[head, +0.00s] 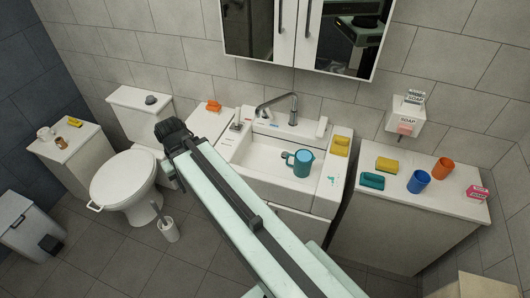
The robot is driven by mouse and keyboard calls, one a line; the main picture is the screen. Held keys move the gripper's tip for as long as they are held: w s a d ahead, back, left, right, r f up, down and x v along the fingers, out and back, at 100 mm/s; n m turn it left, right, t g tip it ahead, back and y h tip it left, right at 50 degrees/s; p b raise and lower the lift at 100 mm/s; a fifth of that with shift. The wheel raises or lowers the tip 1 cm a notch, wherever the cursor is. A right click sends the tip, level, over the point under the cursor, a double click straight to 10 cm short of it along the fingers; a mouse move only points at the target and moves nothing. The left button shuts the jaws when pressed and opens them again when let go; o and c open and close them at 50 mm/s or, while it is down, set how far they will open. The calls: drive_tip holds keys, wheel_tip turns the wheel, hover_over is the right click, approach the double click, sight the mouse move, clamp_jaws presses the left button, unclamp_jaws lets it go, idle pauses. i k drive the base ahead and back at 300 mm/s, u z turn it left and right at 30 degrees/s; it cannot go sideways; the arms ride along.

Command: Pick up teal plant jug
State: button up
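The teal plant jug (304,165) stands upright in the white sink basin (240,150), towards its right side. Its handle points left. My arm reaches from the bottom right up to the left across the front of the sink. My dark gripper (173,130) is at the arm's end, between the toilet and the sink, well left of the jug and apart from it. The fingers are too small and dark to tell whether they are open or shut.
The tap (293,110) rises behind the jug. A yellow item (341,146) lies on the sink's right ledge. The mirror cabinet (310,35) hangs above. The right counter (430,205) holds cups and sponges. The toilet (122,180) and a toilet brush (167,230) are at left.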

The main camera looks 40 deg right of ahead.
sight(304, 158)
drive_tip(key=u, duration=0.35)
drive_tip(key=i, duration=1.35)
drive_tip(key=z, duration=0.1)
